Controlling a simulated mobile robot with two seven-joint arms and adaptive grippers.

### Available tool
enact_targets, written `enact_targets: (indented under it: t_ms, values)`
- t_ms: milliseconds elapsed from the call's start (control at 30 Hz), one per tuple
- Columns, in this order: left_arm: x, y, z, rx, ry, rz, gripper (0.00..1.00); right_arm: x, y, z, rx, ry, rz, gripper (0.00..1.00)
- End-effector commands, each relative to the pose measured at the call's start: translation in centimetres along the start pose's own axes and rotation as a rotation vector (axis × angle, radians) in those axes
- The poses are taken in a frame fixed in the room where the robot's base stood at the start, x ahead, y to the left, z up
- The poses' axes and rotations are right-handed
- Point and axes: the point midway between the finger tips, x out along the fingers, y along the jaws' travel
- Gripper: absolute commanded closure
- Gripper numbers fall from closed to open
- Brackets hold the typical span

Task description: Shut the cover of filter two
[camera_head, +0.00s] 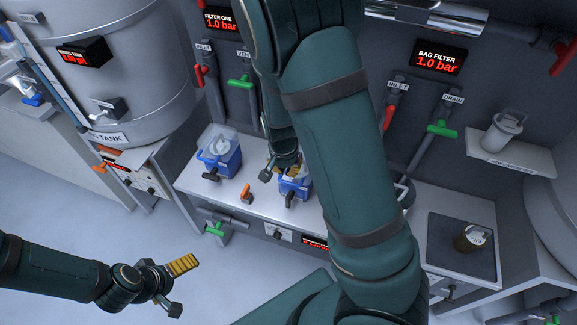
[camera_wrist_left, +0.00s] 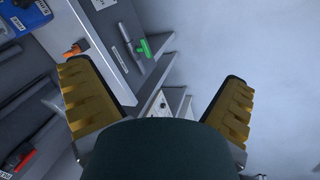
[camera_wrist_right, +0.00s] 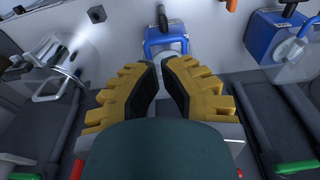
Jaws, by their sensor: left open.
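Two blue filter housings stand on the white bench. The one nearer the bag filter, seemingly filter two (camera_head: 294,187), is partly hidden by my right arm; its blue body also shows in the right wrist view (camera_wrist_right: 165,38), just beyond my fingertips. I cannot make out whether its cover is raised. My right gripper (camera_wrist_right: 160,66) is shut, its fingers together with nothing seen between them, close over that housing. The other housing (camera_head: 220,158) has a clear cover standing raised. My left gripper (camera_head: 180,268) is open and empty, low over the floor, away from the bench.
An orange-handled valve (camera_head: 246,193) stands at the bench's front edge. A green-handled valve (camera_head: 215,229) is below it. Red and green pipe handles line the back wall. A dark can (camera_head: 474,238) stands in the tray at right. The floor at left is clear.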

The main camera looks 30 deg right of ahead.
Motion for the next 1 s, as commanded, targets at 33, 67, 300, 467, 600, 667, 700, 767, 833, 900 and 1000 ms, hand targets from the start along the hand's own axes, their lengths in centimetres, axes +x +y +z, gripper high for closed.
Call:
enact_targets:
  t_ms: [33, 67, 300, 467, 600, 667, 700, 767, 833, 900, 1000]
  values:
    - [-0.2, 0.1, 0.0, 0.0, 0.0, 0.0, 0.0, -0.5, 0.0, 0.2, -0.001, 0.0, -0.001, 1.0]
    - [-0.2, 0.1, 0.0, 0.0, 0.0, 0.0, 0.0, -0.6, 0.0, 0.2, 0.0, 0.0, -0.001, 0.95]
    - [2.4, -0.8, 0.5, 0.003, -0.007, -0.001, 0.0, 0.3, -0.8, 1.2, -0.005, -0.06, -0.026, 1.0]
    - [6.7, -2.4, 1.7, 0.007, -0.023, -0.004, 0.0, 0.9, -1.5, 1.4, -0.024, -0.119, -0.046, 1.0]
    - [9.9, -3.6, 2.6, 0.01, -0.036, -0.007, 0.0, 0.2, -1.0, 0.2, -0.027, -0.101, -0.036, 1.0]
    - [11.0, -4.0, 2.9, 0.011, -0.041, -0.008, 0.0, -0.3, -0.6, -0.5, -0.023, -0.077, -0.029, 1.0]
    - [11.6, -4.2, 3.1, 0.012, -0.044, -0.008, 0.0, -0.7, -0.4, -0.9, -0.019, -0.061, -0.024, 1.0]
    - [12.2, -4.4, 3.3, 0.013, -0.047, -0.009, 0.0, -1.2, 0.1, -1.5, -0.012, -0.036, -0.015, 1.0]
    - [12.7, -4.6, 3.5, 0.014, -0.049, -0.01, 0.0, -1.7, 0.4, -2.1, -0.004, -0.014, -0.009, 1.0]
    - [12.9, -4.6, 3.5, 0.015, -0.05, -0.01, 0.0, -2.0, 0.7, -2.4, 0.0, 0.001, -0.003, 1.0]
    - [12.9, -4.7, 3.6, 0.015, -0.051, -0.01, 0.0, -1.9, 0.8, -2.5, 0.003, 0.007, 0.001, 1.0]
